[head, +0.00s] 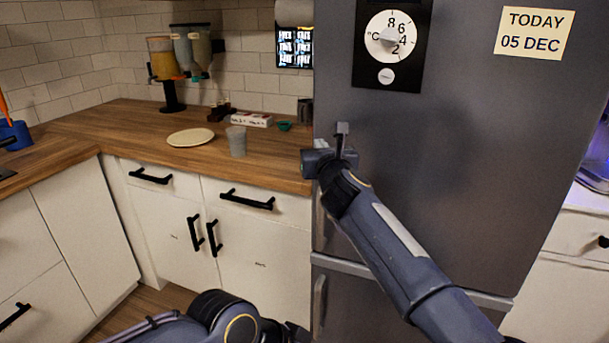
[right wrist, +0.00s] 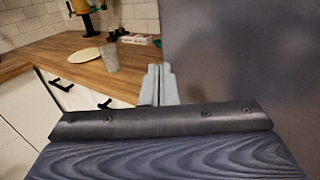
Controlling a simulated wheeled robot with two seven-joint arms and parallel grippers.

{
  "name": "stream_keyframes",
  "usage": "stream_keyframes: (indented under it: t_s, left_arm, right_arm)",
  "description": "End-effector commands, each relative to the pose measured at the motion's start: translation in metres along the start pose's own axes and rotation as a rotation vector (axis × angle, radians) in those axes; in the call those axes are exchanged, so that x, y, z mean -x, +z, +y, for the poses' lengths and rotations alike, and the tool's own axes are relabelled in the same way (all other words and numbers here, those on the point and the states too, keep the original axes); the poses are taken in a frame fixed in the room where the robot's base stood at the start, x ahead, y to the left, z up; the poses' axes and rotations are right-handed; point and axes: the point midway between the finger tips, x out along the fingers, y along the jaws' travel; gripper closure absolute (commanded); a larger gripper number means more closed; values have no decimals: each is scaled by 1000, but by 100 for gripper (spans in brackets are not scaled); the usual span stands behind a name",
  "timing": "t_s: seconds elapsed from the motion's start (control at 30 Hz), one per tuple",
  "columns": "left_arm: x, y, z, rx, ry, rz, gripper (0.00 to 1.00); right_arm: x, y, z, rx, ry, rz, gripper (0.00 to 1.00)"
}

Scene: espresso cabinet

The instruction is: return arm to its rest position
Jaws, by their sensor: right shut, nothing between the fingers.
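My right arm (head: 400,250) reaches up in front of the grey fridge (head: 480,150) in the head view. My right gripper (head: 342,130) is at its end, near the fridge's left edge. In the right wrist view its two pale fingers (right wrist: 158,84) are together with nothing between them. My left arm (head: 220,312) shows at the bottom of the head view, folded low in front of the white cabinets. Its fingers are not visible.
The wooden counter (head: 130,130) holds a pale plate (head: 191,137), a clear cup (head: 236,141), a small box (head: 251,119), a green bowl (head: 284,126) and a dispenser (head: 165,65). Black handles (head: 247,199) stick out from the cabinets. The fridge stands close beside my right gripper.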

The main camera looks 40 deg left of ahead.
Motion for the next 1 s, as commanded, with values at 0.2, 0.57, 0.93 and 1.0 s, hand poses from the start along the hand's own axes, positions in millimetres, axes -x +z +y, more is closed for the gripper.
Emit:
stream_keyframes:
  t_s: [0.2,0.57,0.93,1.0]
  left_arm:
    - [-33,17,-15,0,0,1,20]
    - [-53,27,-24,0,0,1,20]
    - [-53,26,-24,0,0,1,20]
    - [-53,26,-24,0,0,1,20]
  right_arm:
    - [29,-6,18,1,4,-3,100]
    - [68,-2,42,0,3,0,100]
    - [77,11,27,56,0,-18,100]
    - [90,27,4,151,-2,-47,100]
